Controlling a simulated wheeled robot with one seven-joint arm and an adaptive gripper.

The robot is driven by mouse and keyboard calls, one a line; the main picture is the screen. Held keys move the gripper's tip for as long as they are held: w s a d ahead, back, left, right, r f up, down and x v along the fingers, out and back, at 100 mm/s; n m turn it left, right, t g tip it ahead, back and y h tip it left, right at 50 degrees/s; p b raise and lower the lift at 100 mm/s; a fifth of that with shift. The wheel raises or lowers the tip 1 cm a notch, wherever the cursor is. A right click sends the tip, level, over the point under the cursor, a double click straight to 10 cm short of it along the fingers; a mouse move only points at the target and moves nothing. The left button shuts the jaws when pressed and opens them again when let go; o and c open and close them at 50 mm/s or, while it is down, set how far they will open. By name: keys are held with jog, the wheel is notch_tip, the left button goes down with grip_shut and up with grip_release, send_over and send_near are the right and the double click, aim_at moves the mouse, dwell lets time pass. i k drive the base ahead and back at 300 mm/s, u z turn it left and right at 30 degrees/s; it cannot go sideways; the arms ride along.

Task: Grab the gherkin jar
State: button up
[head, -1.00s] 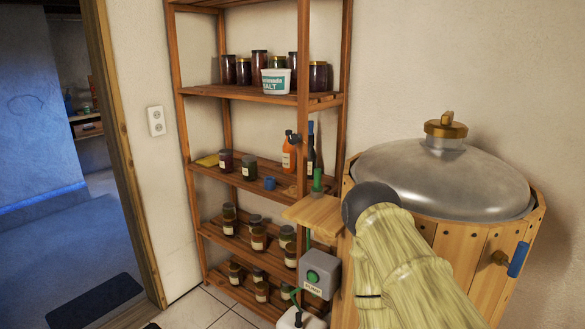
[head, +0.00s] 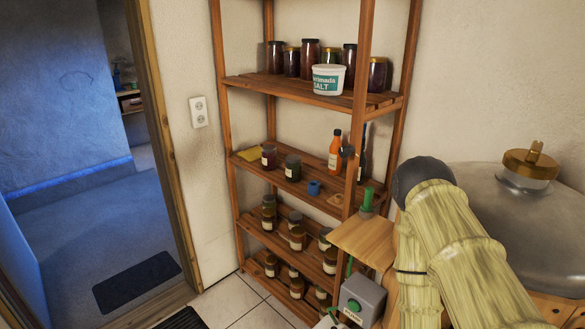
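Several jars stand on the wooden shelf unit, and I cannot tell which one holds gherkins. A dark green jar (head: 292,168) with a pale label stands on the middle shelf, right of a dark red jar (head: 268,157). On the top visible shelf, a jar with a greenish look (head: 331,57) is partly hidden behind a white salt tub (head: 327,80). More labelled jars (head: 297,238) stand on the lower shelves; their contents are too small to tell. My gripper is not in view.
An orange bottle (head: 334,152), a blue cup (head: 314,187) and a yellow cloth (head: 250,154) share the middle shelf. A large metal-lidded vessel (head: 500,225) and a grey switch box (head: 361,300) crowd the right. Tiled floor (head: 232,300) is clear before the shelf; a doorway opens left.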

aim_at(294, 163)
jog(key=u, duration=0.45)
jog(key=k, duration=0.55)
jog(key=u, duration=0.95)
jog(key=i, duration=1.45)
jog(key=z, duration=0.2)
